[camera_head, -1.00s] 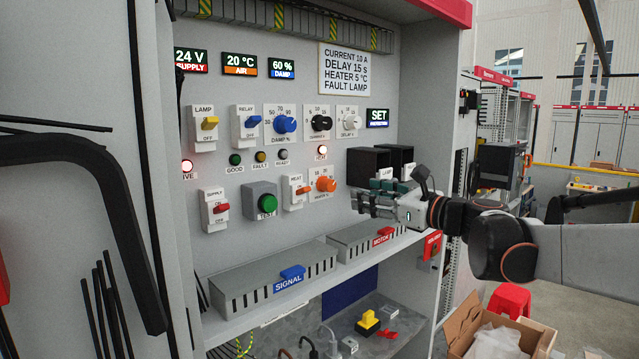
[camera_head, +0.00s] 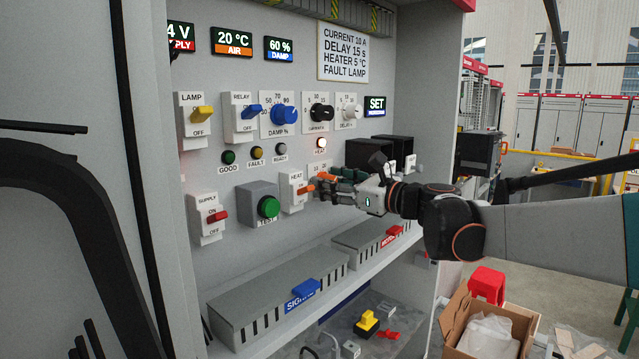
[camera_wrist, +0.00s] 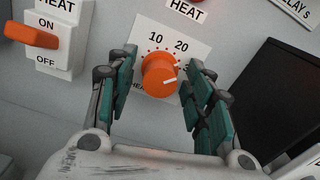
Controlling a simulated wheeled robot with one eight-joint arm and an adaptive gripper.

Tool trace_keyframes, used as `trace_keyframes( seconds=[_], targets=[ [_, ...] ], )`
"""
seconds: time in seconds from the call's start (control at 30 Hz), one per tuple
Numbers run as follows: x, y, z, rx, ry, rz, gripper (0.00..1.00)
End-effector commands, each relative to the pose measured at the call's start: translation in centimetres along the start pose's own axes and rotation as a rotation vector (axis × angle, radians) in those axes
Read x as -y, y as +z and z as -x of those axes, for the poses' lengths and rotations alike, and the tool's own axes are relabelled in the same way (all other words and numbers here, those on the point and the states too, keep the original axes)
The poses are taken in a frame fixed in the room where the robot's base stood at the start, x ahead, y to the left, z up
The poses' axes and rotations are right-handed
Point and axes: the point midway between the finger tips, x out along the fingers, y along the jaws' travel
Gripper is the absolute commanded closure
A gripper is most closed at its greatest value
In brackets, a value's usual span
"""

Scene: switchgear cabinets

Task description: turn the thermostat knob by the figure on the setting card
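The orange thermostat knob (camera_wrist: 159,75) sits on a white dial plate (camera_wrist: 178,38) marked 10 and 20 in the wrist view. Its white pointer line points right and slightly down. My gripper (camera_wrist: 162,82) is open, with one teal finger on each side of the knob and visible gaps. In the head view my gripper (camera_head: 325,182) covers most of the knob. The setting card (camera_head: 343,52) is at the upper right of the panel and reads CURRENT 10 A, DELAY 15 S, HEATER 5 °C, FAULT LAMP.
The orange HEAT switch (camera_head: 304,189) is just left of my gripper. The green TEST button (camera_head: 268,207) is further left. Dark boxes (camera_head: 368,154) stick out behind my gripper. A grey SIGNAL duct (camera_head: 265,290) runs below. The red HEAT lamp (camera_head: 321,143) is lit.

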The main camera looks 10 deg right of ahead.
Motion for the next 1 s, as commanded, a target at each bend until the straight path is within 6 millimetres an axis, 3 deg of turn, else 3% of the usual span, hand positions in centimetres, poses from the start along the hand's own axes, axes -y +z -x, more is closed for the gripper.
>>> trace_keyframes(
  seconds=[0.03,0.2,0.67,1.0],
  targets=[
    [0.00,0.00,0.00,0.000,0.000,0.000,0.57],
    [-0.01,0.00,-0.01,0.000,0.000,0.000,0.96],
    [-0.01,-0.04,0.00,0.000,0.000,0.063,0.97],
    [0.00,-0.12,0.00,0.000,0.000,0.317,0.97]
  ],
)
